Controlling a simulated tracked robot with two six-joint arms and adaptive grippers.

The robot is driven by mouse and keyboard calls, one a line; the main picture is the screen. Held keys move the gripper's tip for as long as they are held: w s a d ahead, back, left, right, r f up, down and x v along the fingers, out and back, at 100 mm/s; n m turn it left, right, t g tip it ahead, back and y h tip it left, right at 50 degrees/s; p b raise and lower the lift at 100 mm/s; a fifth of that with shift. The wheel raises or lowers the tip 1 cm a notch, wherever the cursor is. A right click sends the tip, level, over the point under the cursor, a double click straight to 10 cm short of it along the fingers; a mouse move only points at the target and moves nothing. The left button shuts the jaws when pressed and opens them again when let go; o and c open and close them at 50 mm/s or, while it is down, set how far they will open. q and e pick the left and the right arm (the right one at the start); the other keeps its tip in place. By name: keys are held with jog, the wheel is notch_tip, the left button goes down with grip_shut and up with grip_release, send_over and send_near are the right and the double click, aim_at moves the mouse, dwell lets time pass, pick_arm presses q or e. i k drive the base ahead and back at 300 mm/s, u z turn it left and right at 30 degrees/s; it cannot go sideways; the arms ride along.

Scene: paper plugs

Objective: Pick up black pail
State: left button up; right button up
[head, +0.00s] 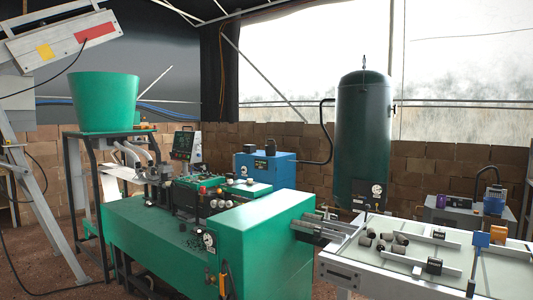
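I see no pail that is clearly black. The one large pail-shaped thing is a green tapered tub (105,102), standing upright on a dark metal frame (75,165) at the left. Neither of my grippers is in the head view.
A green machine (240,240) fills the middle. A white-framed table (400,270) at the right holds several dark cylindrical plugs (398,243). A dark green tank (362,140) and a blue box unit (265,168) stand behind. Bare floor shows at the lower left.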

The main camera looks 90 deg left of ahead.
aim_at(271, 150)
jog(key=i, duration=4.9)
jog(key=z, duration=0.3)
jog(key=i, duration=0.75)
jog(key=u, duration=2.45)
jog(key=i, duration=1.9)
